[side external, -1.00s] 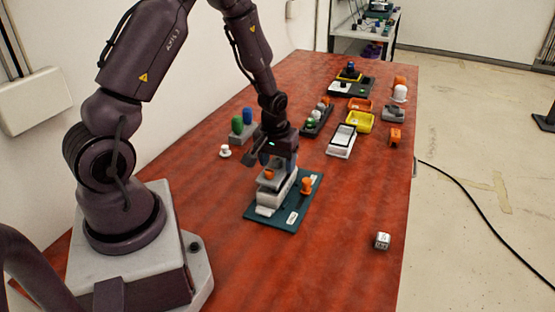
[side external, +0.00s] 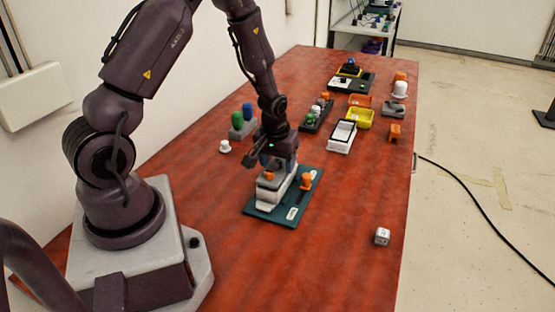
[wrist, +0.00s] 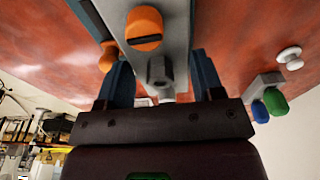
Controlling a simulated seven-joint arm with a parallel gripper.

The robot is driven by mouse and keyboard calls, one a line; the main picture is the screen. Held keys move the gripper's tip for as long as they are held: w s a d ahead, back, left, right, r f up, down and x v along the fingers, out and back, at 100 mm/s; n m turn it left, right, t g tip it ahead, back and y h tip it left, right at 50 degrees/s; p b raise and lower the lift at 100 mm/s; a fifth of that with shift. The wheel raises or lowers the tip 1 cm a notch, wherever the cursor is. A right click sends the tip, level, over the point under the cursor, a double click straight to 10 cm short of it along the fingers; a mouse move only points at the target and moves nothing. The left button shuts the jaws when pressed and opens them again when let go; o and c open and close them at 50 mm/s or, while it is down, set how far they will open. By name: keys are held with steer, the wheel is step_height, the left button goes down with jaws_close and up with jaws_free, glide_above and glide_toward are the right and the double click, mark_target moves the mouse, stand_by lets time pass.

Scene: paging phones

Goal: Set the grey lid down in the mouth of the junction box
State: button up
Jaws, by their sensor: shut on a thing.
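The grey lid (side external: 272,186) is a flat slab with an orange knob (wrist: 144,28) and a grey hexagonal stud (wrist: 160,72). My gripper (side external: 277,166) points down and is shut on the lid. In the wrist view the stud lies between the blue fingers of my gripper (wrist: 163,80). The light grey junction box (side external: 266,203) stands on a teal base plate (side external: 268,217). The lid is directly over the box and looks close to level. The lid hides the box's mouth. I cannot tell whether the lid touches the rim.
An orange knob-shaped part (side external: 305,181) stands on the base plate, right of the box. A green and blue peg block (side external: 243,125) and a white knob (side external: 225,147) are behind left. A white tray (side external: 341,138) and yellow bin (side external: 359,119) are farther back. A die (side external: 382,237) lies front right.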

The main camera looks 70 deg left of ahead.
steer(key=shift+f, duration=0.5)
stand_by(0.7)
steer(key=o, duration=1.2)
steer(key=shift+r, duration=3.2)
steer(key=s, duration=0.1)
steer(key=s+d+m, duration=0.1)
steer(key=s+d+g, duration=0.1)
steer(key=shift+r+h, duration=0.3)
steer(key=shift+r, duration=0.05)
steer(key=s+d+r+m+t, duration=0.1)
steer(key=s+d+r+m, duration=0.1)
steer(key=r, duration=0.5)
steer(key=s+d+r+m+t, duration=0.2)
steer(key=s+d+r+m, duration=0.1)
steer(key=s+d+r, duration=0.2)
steer(key=s+d+r+m+t, duration=0.2)
steer(key=s+d+r+m, duration=0.1)
steer(key=d+r, duration=0.4)
steer(key=shift+s+d+r+h, duration=0.1)
steer(key=shift+s+r+h, duration=0.05)
steer(key=shift+r, duration=0.7)
steer(key=shift+s+d+r+h, duration=0.1)
steer(key=shift+s+r+h, duration=0.05)
steer(key=shift+r, duration=0.7)
